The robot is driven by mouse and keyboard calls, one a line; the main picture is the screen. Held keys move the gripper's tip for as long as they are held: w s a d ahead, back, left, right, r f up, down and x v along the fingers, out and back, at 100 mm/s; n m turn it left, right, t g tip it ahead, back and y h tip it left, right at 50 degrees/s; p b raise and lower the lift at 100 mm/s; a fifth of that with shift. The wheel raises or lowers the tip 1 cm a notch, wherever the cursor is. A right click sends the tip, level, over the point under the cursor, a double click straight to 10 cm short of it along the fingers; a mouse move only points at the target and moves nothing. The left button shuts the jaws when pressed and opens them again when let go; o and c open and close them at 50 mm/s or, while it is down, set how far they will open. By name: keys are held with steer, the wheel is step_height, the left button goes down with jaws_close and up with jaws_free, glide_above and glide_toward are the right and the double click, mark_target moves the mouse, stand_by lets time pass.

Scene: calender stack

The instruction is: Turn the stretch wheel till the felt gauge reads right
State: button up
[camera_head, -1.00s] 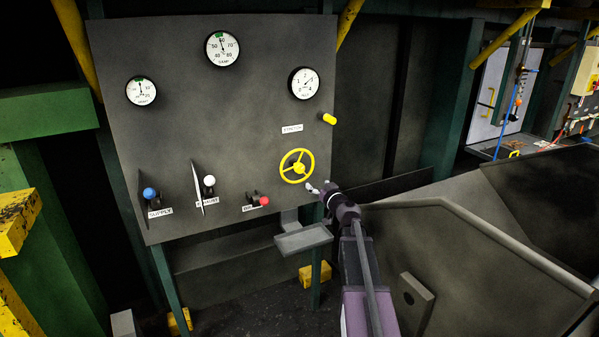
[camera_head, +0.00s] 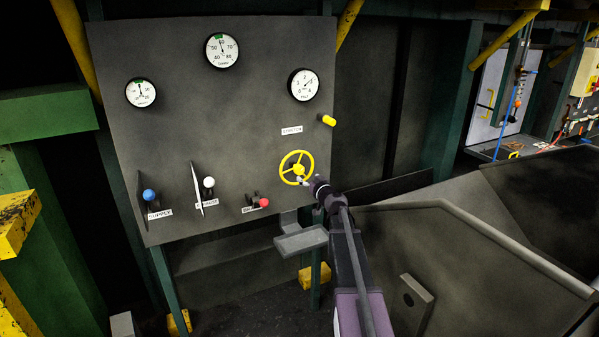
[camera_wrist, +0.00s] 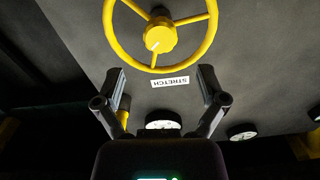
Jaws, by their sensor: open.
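The yellow stretch wheel (camera_head: 296,168) is on the lower right of the grey panel. It has three spokes and a hub, and fills the top of the wrist view (camera_wrist: 159,32). My gripper (camera_head: 304,181) is at the wheel's lower right rim in the head view. In the wrist view my gripper (camera_wrist: 160,78) has its fingers spread with nothing between them, and the rim lies beyond the tips; I cannot tell whether they touch. The felt gauge (camera_head: 304,85) is the white dial above the wheel. Its needle points up and right; the exact reading is too small.
The STRETCH label (camera_head: 292,130) is above the wheel, and a yellow knob (camera_head: 328,120) sticks out at the panel's right edge. A red-knobbed lever (camera_head: 263,202) is left of the wheel and a small grey tray (camera_head: 301,240) is below. Other gauges are on the upper left.

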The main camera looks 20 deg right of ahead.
mark_target(301, 171)
steer(key=shift+w+a, duration=0.15)
steer(key=shift+w, duration=3.45)
jaws_close()
